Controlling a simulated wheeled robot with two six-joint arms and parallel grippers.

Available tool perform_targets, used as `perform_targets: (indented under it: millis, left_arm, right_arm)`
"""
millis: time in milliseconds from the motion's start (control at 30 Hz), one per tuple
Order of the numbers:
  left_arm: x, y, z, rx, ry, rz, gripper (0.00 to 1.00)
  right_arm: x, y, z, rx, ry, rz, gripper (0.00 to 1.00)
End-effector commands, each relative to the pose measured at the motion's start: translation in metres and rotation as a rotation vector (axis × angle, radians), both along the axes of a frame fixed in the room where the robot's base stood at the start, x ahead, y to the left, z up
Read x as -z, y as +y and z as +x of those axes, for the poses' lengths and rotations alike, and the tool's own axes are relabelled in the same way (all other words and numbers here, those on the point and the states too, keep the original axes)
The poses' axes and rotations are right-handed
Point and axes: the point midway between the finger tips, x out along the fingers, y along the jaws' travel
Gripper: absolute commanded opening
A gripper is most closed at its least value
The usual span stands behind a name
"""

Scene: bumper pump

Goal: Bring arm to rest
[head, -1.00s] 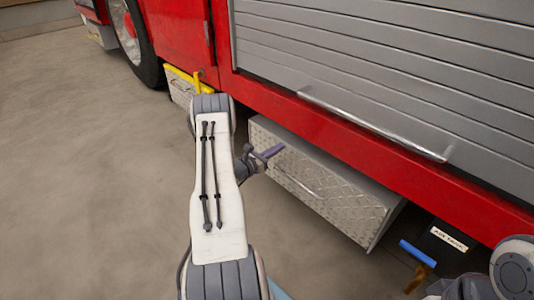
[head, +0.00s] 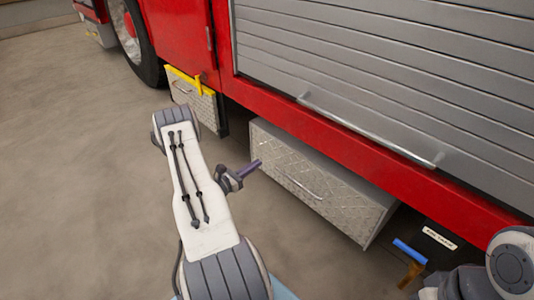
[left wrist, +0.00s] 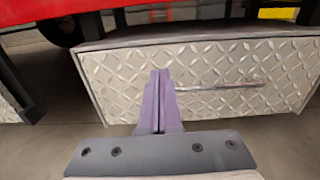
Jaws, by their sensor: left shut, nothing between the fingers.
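My left gripper (head: 255,164) points at the silver diamond-plate drawer box under the red truck. Its purple fingers are shut with nothing between them. They also show closed together in the left wrist view (left wrist: 159,100), in front of the box face. My left arm (head: 200,190) reaches in from the bottom of the head view. At the lower right, part of my right arm (head: 510,265) shows; its gripper cannot be made out.
The diamond-plate box (head: 310,185) with a bar handle hangs below the red truck body (head: 350,140). A smaller box (head: 190,95) with a yellow edge sits farther left. A blue-topped item (head: 410,250) is at lower right. Open concrete floor (head: 70,150) lies left.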

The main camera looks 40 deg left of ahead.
Motion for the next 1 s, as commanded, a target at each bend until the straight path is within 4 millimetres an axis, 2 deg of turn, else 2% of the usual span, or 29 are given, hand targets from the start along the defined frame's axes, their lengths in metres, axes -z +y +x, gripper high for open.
perform_targets:
  millis: [100,267,500,600,667,767,900,967,1000]
  left_arm:
    - [-0.002,0.002,-0.015,-0.002,0.0,-0.001,0.0]
    - [0.0,0.001,-0.023,0.002,-0.001,-0.001,0.0]
    - [-0.001,-0.002,-0.022,0.01,0.0,0.001,0.0]
    - [-0.011,-0.016,-0.011,0.069,0.004,0.017,0.0]
    - [-0.023,-0.035,0.001,0.146,0.01,0.038,0.0]
    - [-0.053,-0.088,0.026,0.345,0.026,0.097,0.0]
    - [-0.098,-0.186,0.043,0.696,0.053,0.223,0.0]
    - [-0.115,-0.229,0.041,0.853,0.061,0.29,0.0]
    - [-0.127,-0.258,0.036,0.959,0.064,0.338,0.0]
  right_arm:
    - [-0.008,0.0,0.0,0.0,0.0,0.0,0.35]
    - [-0.009,0.0,0.0,0.0,0.0,0.0,0.35]
    - [-0.009,0.0,0.0,0.0,0.001,-0.001,0.35]
    - [-0.011,0.0,0.0,0.0,0.001,-0.001,0.35]
    - [-0.013,0.0,0.0,0.0,0.001,-0.001,0.35]
    - [-0.018,0.0,0.0,0.0,0.001,-0.001,0.35]
    - [-0.025,0.0,0.0,0.0,0.001,-0.001,0.35]
    - [-0.028,0.0,0.0,0.0,0.0,0.0,0.35]
    - [-0.03,0.0,0.0,0.0,0.0,0.0,0.35]
